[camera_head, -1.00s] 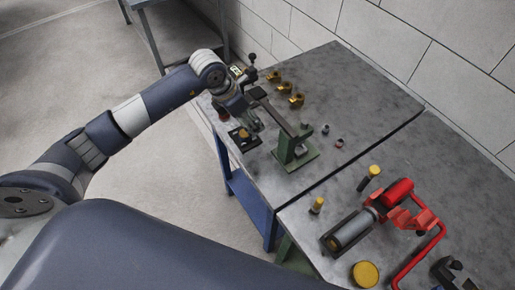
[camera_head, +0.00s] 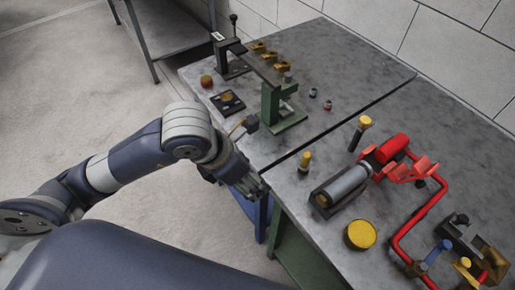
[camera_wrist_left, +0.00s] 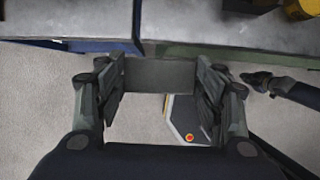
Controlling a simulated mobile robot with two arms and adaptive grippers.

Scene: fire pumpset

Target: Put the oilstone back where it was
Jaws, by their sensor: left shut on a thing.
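My left gripper (camera_head: 256,188) is at the front edge of the benches, near the gap between the two tops. In the left wrist view the same gripper (camera_wrist_left: 158,80) is shut on a flat grey-green block, the oilstone (camera_wrist_left: 160,76), which spans between its fingers. The block is over the floor just in front of the bench edge. In the head view the arm and hand mostly hide it. A dark jointed part at the right of the wrist view looks like my right gripper (camera_wrist_left: 256,80); its fingers are too small to read.
The far bench (camera_head: 340,60) bears a green stand (camera_head: 275,105), a black plate (camera_head: 228,102), a red-brown knob (camera_head: 206,81) and brass parts (camera_head: 265,54). The near bench bears a grey cylinder (camera_head: 342,187), red pipework (camera_head: 405,225) and a yellow disc (camera_head: 360,235). The far bench's right part is clear.

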